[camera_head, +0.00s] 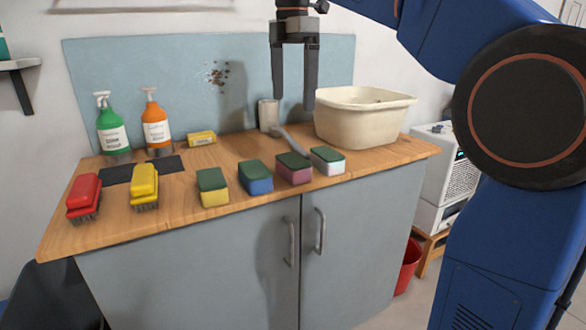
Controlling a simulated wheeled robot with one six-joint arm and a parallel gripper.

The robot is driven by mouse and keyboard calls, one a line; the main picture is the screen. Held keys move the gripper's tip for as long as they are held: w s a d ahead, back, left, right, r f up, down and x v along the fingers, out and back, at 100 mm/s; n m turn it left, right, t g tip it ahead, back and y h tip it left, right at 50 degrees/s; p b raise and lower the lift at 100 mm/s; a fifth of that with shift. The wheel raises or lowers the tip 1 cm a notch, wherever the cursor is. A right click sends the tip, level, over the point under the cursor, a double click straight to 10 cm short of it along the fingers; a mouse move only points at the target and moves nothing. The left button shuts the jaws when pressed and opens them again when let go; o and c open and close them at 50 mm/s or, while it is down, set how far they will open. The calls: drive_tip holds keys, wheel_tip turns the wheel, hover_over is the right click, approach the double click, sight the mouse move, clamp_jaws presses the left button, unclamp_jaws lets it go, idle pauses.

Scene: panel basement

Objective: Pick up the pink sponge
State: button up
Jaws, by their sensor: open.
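The pink sponge (295,173) has a dark green top and lies near the front edge of the wooden counter (111,223). It sits in a row of sponges, between a blue one (257,184) on its left and a white one (329,166) on its right. My gripper (294,101) is open, empty and pointing down. It hangs in the air, higher in the picture than the pink sponge, in front of the blue backsplash. Its fingers are apart from every sponge.
A yellow sponge (213,194) lies left in the row. A grey-handled tool (290,142) lies behind the pink sponge, beside a cream basin (360,122). Red (83,198) and yellow (145,187) brushes lie left. Green (112,133) and orange (156,126) bottles stand behind.

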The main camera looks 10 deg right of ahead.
sight(293, 159)
wheel_tip(293, 159, down, 17)
drive_tip(key=shift+f, duration=0.15)
idle(0.7)
drive_tip(key=shift+c, duration=0.7)
drive_tip(key=c, duration=1)
